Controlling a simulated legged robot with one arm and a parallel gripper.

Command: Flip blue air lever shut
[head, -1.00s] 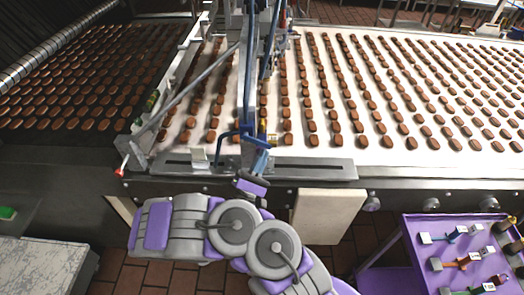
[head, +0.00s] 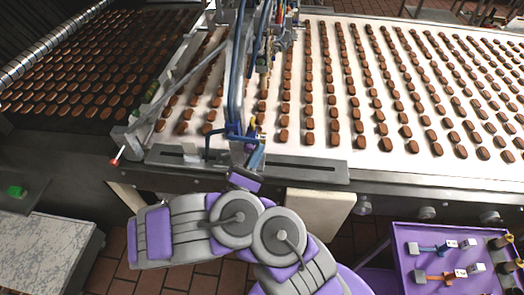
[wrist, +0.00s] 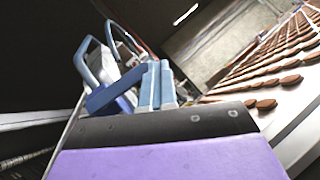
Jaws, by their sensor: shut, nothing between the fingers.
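The blue air lever appears to be the dark blue bar (wrist: 113,90) just left of my fingers in the wrist view. In the head view, blue parts (head: 228,138) sit low on the machine frame, beside my gripper (head: 256,157). My gripper's two light blue fingers are together and empty in the wrist view (wrist: 156,84). They are right beside the blue bar; I cannot tell whether they touch it. My purple and black wrist hides the lower part of the scene.
A white conveyor (head: 350,150) with rows of brown biscuits runs behind and to the right. A slotted metal plate (head: 305,170) lies along its front edge. Blue hoses (head: 237,75) rise above my gripper. A purple cart (head: 405,235) with small levers stands at lower right.

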